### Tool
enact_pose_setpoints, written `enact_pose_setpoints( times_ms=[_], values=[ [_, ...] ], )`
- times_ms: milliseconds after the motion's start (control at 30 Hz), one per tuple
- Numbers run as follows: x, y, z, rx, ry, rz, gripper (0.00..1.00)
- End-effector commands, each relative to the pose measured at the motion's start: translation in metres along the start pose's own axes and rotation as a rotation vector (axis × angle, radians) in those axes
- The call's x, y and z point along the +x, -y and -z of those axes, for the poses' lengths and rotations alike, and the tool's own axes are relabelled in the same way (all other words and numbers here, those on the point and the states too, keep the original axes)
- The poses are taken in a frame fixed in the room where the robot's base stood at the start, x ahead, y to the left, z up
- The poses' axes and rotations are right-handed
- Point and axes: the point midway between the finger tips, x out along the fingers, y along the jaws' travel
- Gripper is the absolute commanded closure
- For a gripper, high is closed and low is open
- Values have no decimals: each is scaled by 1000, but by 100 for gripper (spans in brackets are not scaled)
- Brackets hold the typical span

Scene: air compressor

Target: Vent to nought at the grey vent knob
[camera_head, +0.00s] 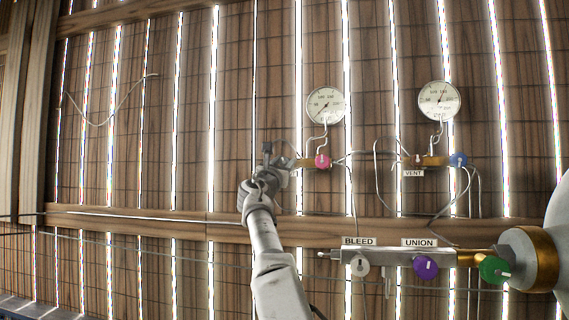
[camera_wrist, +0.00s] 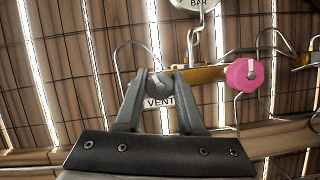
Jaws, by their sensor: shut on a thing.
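The grey vent knob (camera_wrist: 156,91) sits at the left end of a brass fitting, above a VENT label (camera_wrist: 160,103) in the wrist view. My gripper (camera_wrist: 153,80) has its fingers on either side of this knob and is shut on it. In the head view my gripper (camera_head: 281,153) is at the left end of the left brass fitting and hides the knob. The left gauge (camera_head: 325,105) hangs above that fitting; its reading is too small to make out. In the wrist view only the bottom of the gauge (camera_wrist: 197,5) shows.
A pink knob (camera_head: 322,161) is close right of my gripper. Further right are a second gauge (camera_head: 439,100), another VENT label (camera_head: 413,173) and a blue knob (camera_head: 459,160). Thin tubes loop between.

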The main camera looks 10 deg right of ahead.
Motion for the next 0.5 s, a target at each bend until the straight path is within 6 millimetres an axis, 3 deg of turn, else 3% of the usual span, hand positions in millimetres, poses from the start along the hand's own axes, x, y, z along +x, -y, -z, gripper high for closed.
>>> enact_pose_setpoints(
  times_ms=[233, 267, 400, 500],
  values=[
    [0, 0, -2, 2, 2, -2, 100],
    [0, -1, -2, 2, 2, -2, 56],
    [0, 0, -1, 1, 1, -2, 31],
    [0, 0, -1, 1, 1, -2, 31]
  ],
)
